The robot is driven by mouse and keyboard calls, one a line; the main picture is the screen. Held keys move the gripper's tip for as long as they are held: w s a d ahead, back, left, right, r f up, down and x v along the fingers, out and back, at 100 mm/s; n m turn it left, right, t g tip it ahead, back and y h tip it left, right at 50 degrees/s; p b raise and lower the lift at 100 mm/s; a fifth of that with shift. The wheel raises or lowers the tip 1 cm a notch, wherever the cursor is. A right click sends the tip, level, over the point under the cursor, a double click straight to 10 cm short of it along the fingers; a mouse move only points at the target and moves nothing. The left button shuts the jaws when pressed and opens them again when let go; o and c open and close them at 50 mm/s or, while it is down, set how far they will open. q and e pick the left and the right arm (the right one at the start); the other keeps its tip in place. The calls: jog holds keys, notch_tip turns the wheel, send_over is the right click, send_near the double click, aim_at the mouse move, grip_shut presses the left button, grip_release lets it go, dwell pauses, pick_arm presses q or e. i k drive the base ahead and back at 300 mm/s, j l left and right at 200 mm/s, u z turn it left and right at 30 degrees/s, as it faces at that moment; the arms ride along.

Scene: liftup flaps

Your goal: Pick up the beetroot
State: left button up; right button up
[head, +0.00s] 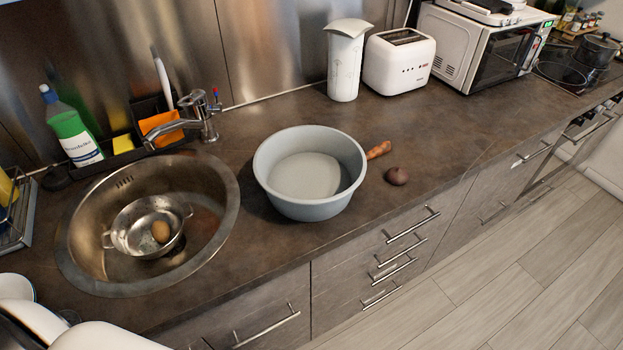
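The beetroot (396,176) is a small, dark purple-brown round thing in the head view. It lies on the brown countertop (455,135), right of the grey basin (310,205) and near the counter's front edge. It stands apart from the basin, with bare counter around it. Neither of my grippers shows in this view.
An orange-brown carrot-like vegetable (378,150) lies behind the beetroot, by the basin. A metal sink (228,215) at left holds a colander (118,235) with a brown egg-shaped thing (161,231). A toaster (399,62) and a microwave (455,50) stand at the back.

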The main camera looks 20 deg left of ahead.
aim_at(397, 177)
jog(key=u, duration=0.45)
jog(key=i+l+u, duration=0.1)
jog(key=l+u, duration=0.2)
jog(key=u, duration=0.15)
jog(key=i+l+u, duration=0.1)
jog(key=l+u, duration=0.5)
jog(key=u, duration=0.25)
